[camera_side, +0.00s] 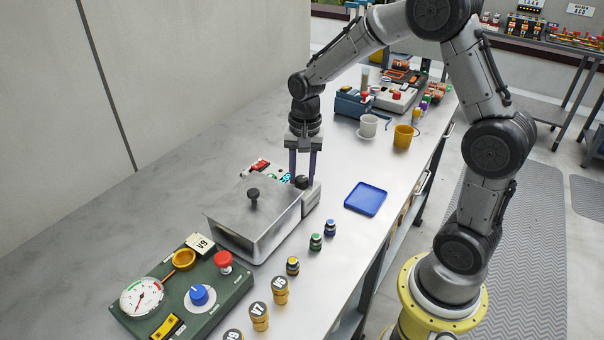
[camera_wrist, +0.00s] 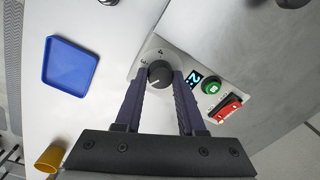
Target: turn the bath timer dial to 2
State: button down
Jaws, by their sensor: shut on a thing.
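The bath timer dial (camera_side: 302,182) is a black round knob on the light control end of a metal bath with a lid (camera_side: 240,215). In the wrist view the dial (camera_wrist: 160,77) sits on a white scale where a 4 shows at the top; the rest of the scale is partly covered by my fingers. My gripper (camera_side: 303,177) points down with its purple fingers on either side of the knob, shut on it. In the wrist view my gripper (camera_wrist: 161,80) has a fingertip at each side of the knob. A lit display (camera_wrist: 194,78) beside it shows a digit that looks like 2.
A green button (camera_wrist: 211,87) and a red rocker switch (camera_wrist: 225,107) sit close to the display. A blue tray (camera_side: 366,198) lies to the right of the bath. Small capped bottles (camera_side: 316,241) and a green gauge panel (camera_side: 183,290) stand in front. Mugs (camera_side: 403,135) stand behind.

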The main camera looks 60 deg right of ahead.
aim_at(305, 178)
dwell(0.4)
jog(key=c, duration=0.5)
grip_release()
notch_tip(305, 178, up, 14)
jog(key=shift+s+d, duration=0.15)
jog(key=shift+s, duration=0.15)
